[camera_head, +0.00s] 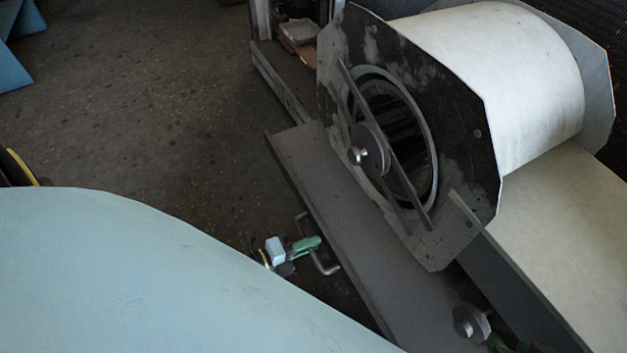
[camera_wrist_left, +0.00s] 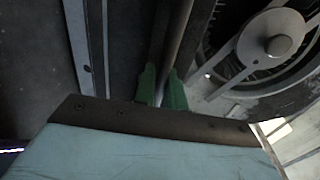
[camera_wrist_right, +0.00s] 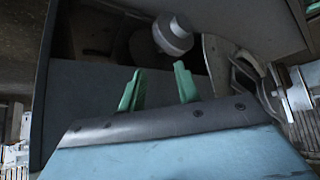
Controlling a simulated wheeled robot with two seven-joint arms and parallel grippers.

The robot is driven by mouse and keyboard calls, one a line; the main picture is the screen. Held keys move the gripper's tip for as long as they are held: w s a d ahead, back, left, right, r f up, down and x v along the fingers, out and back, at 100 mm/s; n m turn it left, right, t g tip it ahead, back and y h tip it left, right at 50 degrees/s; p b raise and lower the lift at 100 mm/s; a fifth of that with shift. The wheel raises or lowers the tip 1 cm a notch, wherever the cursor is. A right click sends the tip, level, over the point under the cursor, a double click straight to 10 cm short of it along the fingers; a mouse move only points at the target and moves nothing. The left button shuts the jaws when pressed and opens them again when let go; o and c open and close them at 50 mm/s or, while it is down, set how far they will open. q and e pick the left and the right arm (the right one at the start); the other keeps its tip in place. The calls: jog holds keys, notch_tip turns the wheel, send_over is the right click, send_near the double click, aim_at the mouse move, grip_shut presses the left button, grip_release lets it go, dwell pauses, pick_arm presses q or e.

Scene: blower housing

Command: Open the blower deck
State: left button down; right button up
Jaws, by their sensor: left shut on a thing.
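The blower deck (camera_head: 370,230) is a long grey panel along the near side of the blower housing (camera_head: 335,75), with a bent metal handle (camera_head: 318,262) on its left edge. My left gripper (camera_head: 312,243) has its green fingers shut on the handle. In the left wrist view its fingers (camera_wrist_left: 161,88) close around a round bar (camera_wrist_left: 177,40). My right gripper (camera_wrist_right: 157,88) is open with nothing between its fingers. A round metal knob (camera_wrist_right: 172,36) is just beyond its fingertips; a similar knob (camera_head: 470,322) shows near the right gripper at the bottom of the head view.
A large white drum (camera_head: 500,70) and a round opening with a wheel and hub (camera_head: 368,150) sit above the deck. A cream panel (camera_head: 560,240) lies at the right. Speckled floor (camera_head: 150,110) is clear at the left. My pale blue body covers the lower left.

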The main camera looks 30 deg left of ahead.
pick_arm(q)
jog(key=shift+s+a, duration=0.1)
pick_arm(e)
jog(key=shift+s, duration=0.15)
pick_arm(q)
jog(key=c, duration=1.5)
grip_release()
